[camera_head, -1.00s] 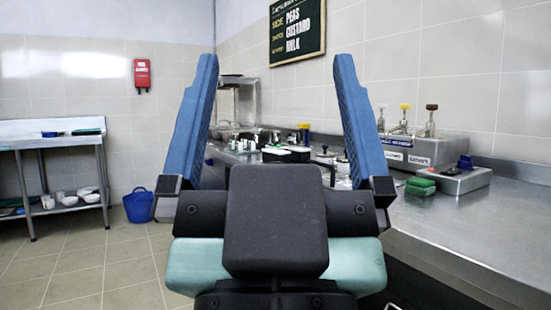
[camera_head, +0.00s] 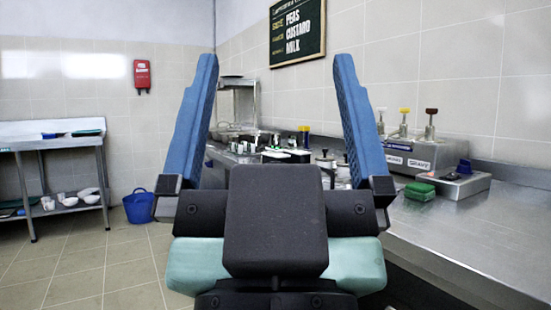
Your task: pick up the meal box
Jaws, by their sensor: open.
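My gripper (camera_head: 275,120) is in the middle of the head view, with its two blue fingers spread wide apart and nothing between them. It is open and empty. I cannot make out a meal box for certain. Small black and white items (camera_head: 287,155) stand on the far part of the steel counter, seen between the fingers, but they are too small to identify. My gripper body hides part of the counter behind it.
A steel counter (camera_head: 470,235) runs along the right wall, its near part bare. On it are a green sponge (camera_head: 419,191), a small grey device (camera_head: 455,185) and pump dispensers (camera_head: 430,125). A steel table (camera_head: 50,142) and blue bucket (camera_head: 138,206) stand left. The floor at left is clear.

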